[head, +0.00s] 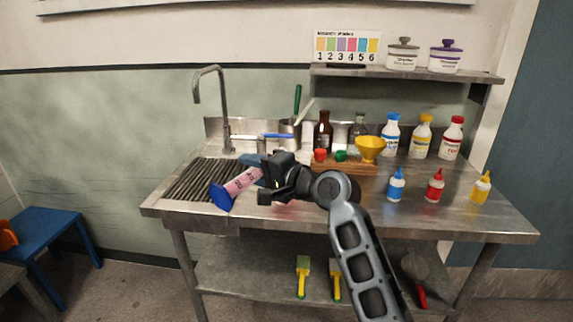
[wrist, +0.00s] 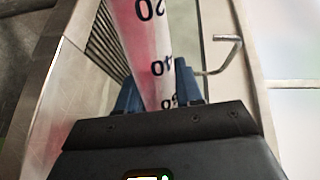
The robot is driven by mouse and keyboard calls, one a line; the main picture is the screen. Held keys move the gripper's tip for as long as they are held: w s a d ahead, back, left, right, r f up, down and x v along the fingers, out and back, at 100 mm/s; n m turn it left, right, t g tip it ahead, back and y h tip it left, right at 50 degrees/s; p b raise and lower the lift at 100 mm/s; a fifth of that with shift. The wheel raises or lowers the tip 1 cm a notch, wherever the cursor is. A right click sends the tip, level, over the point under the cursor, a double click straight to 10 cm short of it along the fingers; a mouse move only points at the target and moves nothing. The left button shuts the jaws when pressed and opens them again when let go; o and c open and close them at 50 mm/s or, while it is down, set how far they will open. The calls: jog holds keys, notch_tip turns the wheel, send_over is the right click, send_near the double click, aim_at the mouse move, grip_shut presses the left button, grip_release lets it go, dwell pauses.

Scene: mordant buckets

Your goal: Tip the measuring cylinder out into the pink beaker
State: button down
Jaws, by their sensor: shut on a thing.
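The measuring cylinder (head: 240,183), clear with pink contents and a blue foot, is tilted in the head view. Its foot points down and left, and its upper end reaches my gripper (head: 268,174). In the wrist view the cylinder (wrist: 150,45) runs between the blue fingers of my gripper (wrist: 157,92), with upside-down numbers on its wall. My gripper is shut on it, above the counter near the sink's drainboard. The cylinder's mouth is hidden. A faint pink patch shows just below my gripper in the head view; I cannot tell whether it is the pink beaker.
The ribbed drainboard (head: 190,182) and tap (head: 212,100) are at left. Behind my gripper are a brown bottle (head: 323,130), a yellow bowl (head: 369,147) and a wooden rack (head: 345,167). Small blue (head: 396,185), red (head: 435,186) and yellow (head: 481,188) bottles stand at right.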

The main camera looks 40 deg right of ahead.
jog(key=shift+d+r+m+p, duration=0.1)
jog(key=shift+r+m+p, duration=0.65)
jog(key=shift+p, duration=0.8)
dwell(0.4)
